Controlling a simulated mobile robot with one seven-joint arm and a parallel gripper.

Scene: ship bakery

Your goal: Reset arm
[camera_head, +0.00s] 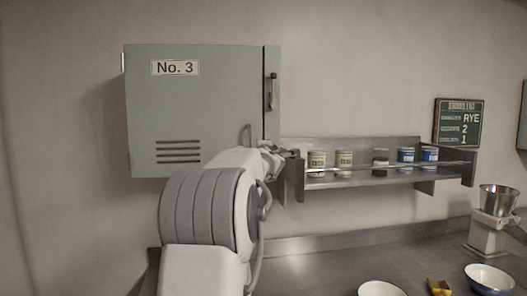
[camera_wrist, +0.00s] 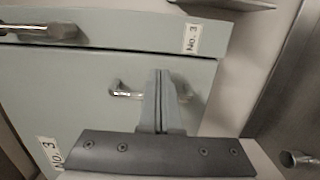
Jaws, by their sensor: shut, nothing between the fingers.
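My arm rises from the bottom of the head view, in front of the grey-green wall cabinet marked No. 3 (camera_head: 215,110). My gripper is at the arm's far end (camera_head: 284,153), near the cabinet's lower right corner and the left end of the shelf; it is small and partly hidden there. In the wrist view my gripper's fingers (camera_wrist: 161,75) are together and hold nothing. Behind them is a pale green front with a metal handle (camera_wrist: 125,93), partly hidden by the fingers. I cannot tell if the fingers touch it.
A metal wall shelf (camera_head: 400,179) holds several small tins. A dark menu board (camera_head: 458,122) hangs to its right. On the steel counter (camera_head: 330,265) are a white bowl (camera_head: 381,289), a blue-rimmed bowl (camera_head: 489,279), a yellow item (camera_head: 439,287) and a scale with a metal pan (camera_head: 499,199).

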